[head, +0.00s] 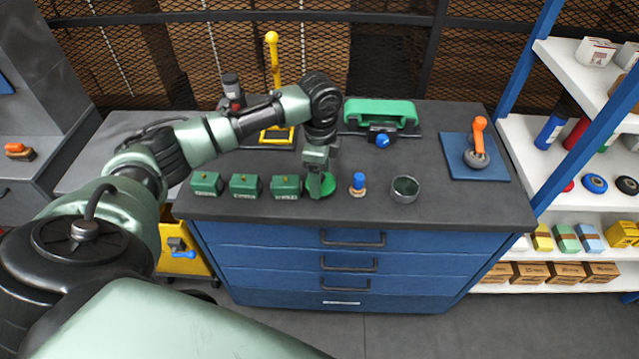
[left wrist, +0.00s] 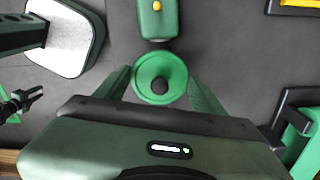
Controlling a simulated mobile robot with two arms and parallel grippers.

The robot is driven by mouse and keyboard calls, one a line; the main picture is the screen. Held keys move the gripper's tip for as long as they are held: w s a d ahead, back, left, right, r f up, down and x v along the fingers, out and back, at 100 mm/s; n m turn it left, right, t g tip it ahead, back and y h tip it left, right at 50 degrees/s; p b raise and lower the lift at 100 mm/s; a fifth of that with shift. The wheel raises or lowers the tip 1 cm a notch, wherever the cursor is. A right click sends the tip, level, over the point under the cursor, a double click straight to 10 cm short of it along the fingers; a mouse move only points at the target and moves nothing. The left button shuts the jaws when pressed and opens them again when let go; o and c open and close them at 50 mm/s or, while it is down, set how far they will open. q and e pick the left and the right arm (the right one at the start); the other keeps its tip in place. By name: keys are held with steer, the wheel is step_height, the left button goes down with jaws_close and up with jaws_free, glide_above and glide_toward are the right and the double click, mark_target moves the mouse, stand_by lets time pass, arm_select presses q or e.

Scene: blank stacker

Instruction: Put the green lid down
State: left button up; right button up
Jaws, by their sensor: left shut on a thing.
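The round green lid (head: 324,187) with a dark knob is at my left gripper (head: 317,176), over the front part of the grey worktop (head: 455,205). In the left wrist view the lid (left wrist: 160,62) lies between the two fingers of my left gripper (left wrist: 160,86), which is shut on it. I cannot tell whether the lid touches the worktop. An open round tin (head: 405,189) stands to the right.
Three green boxes (head: 244,186) stand left of the lid. A blue-knobbed piece (head: 358,184) stands between the lid and the tin. A green machine (head: 381,113) is behind; an orange-handled lever on a blue plate (head: 478,157) is at right. The worktop's front right is clear.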

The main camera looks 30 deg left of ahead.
arm_select(q)
step_height(320, 180, down, 4)
steer(key=shift+s+r, duration=0.1)
stand_by(0.4)
steer(key=o, duration=1.3)
step_height(320, 180, up, 12)
steer(key=shift+r+b, duration=0.1)
steer(key=shift+b, duration=0.85)
